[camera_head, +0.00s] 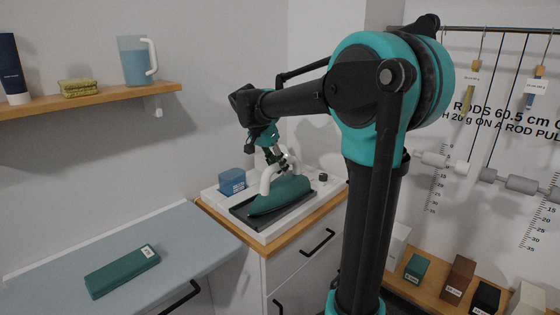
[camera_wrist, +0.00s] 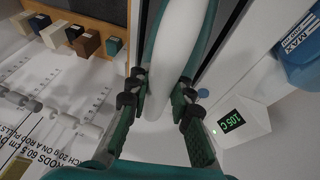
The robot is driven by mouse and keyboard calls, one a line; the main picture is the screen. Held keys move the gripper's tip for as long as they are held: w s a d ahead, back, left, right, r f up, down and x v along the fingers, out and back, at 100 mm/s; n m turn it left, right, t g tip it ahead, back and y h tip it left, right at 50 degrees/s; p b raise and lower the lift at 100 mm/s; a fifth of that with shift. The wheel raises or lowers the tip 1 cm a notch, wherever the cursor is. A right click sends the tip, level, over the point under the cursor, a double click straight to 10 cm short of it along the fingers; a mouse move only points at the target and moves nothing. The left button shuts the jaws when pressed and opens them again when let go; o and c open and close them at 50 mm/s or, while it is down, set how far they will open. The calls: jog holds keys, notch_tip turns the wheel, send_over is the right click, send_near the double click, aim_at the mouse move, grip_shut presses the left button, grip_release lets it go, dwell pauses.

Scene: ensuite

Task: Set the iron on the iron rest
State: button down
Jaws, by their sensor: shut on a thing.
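The iron (camera_head: 277,196) has a teal body and a white looped handle. In the head view it is over the dark iron rest (camera_head: 241,211), a flat plate in a white tray on the cabinet. Whether its sole touches the rest cannot be told. My gripper (camera_head: 279,165) is at the handle from above. In the wrist view my gripper (camera_wrist: 158,100) has its fingers on both sides of the white handle (camera_wrist: 172,50) and is shut on it. The iron's teal body (camera_wrist: 208,35) shows beyond, and its underside is hidden.
A white display reading 105 C (camera_wrist: 240,122) is close to the gripper. A green box (camera_head: 122,271) lies on the grey-blue board. A shelf (camera_head: 100,101) holds a jug and other items. Rods and weights hang at right.

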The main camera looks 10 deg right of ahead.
jog(key=c, duration=1.3)
grip_release()
jog(key=shift+c, duration=0.2)
jog(key=v, duration=1.2)
jog(key=shift+s+r, duration=0.1)
